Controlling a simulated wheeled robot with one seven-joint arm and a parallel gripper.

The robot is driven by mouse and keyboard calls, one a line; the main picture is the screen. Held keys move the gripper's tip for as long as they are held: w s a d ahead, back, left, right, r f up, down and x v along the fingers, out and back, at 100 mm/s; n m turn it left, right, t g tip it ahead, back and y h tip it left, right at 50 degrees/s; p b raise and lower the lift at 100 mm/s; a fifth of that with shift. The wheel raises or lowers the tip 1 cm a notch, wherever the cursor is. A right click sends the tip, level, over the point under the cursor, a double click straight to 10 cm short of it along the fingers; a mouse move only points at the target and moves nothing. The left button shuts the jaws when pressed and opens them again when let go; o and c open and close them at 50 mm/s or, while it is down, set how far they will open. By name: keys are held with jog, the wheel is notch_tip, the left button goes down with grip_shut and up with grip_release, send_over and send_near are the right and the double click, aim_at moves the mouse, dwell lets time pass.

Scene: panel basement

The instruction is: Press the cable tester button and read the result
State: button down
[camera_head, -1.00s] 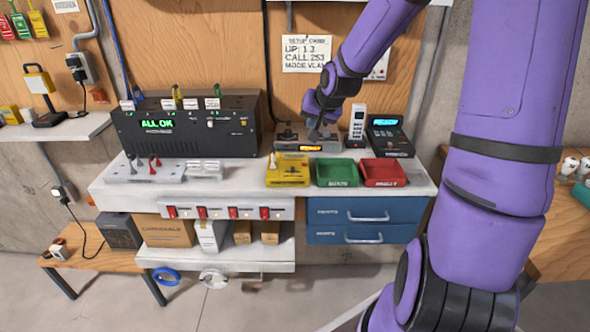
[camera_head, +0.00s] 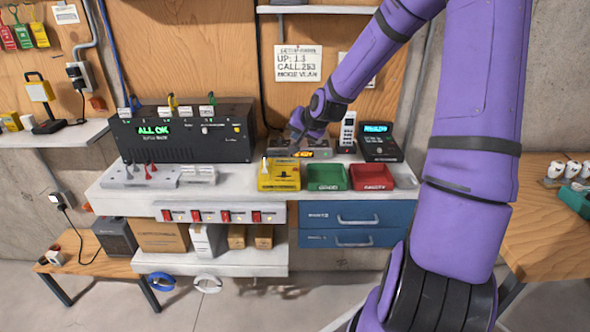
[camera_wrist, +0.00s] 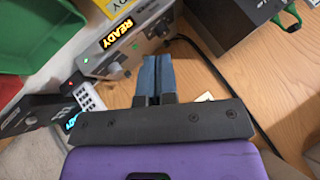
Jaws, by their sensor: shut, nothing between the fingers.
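A grey box (camera_head: 322,152) with an amber display stands at the back of the workbench. In the wrist view, the display on this grey box (camera_wrist: 122,57) reads READY. A yellow box (camera_head: 280,176) sits in front of it; its lettering is too small to read. Which one is the cable tester, I cannot tell for sure. My gripper (camera_head: 296,146) is at the left part of the grey box. In the wrist view my gripper (camera_wrist: 158,62) is shut and empty, its blue fingertips close to the grey box. Whether they touch it or a button, I cannot tell.
A black rack unit (camera_head: 185,135) shows ALL OK in green. Green (camera_head: 326,178) and red (camera_head: 370,178) trays lie right of the yellow box. A handset (camera_head: 348,131) and a black desk device (camera_head: 381,142) stand at the back right. Red switches line the bench front.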

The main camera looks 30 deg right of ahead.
aim_at(297, 168)
jog(key=shift+f, duration=4.25)
jog(key=shift+f, duration=0.4)
jog(key=shift+f, duration=0.35)
jog(key=shift+r, duration=0.8)
jog(key=shift+r, duration=0.1)
jog(key=shift+r, duration=2.4)
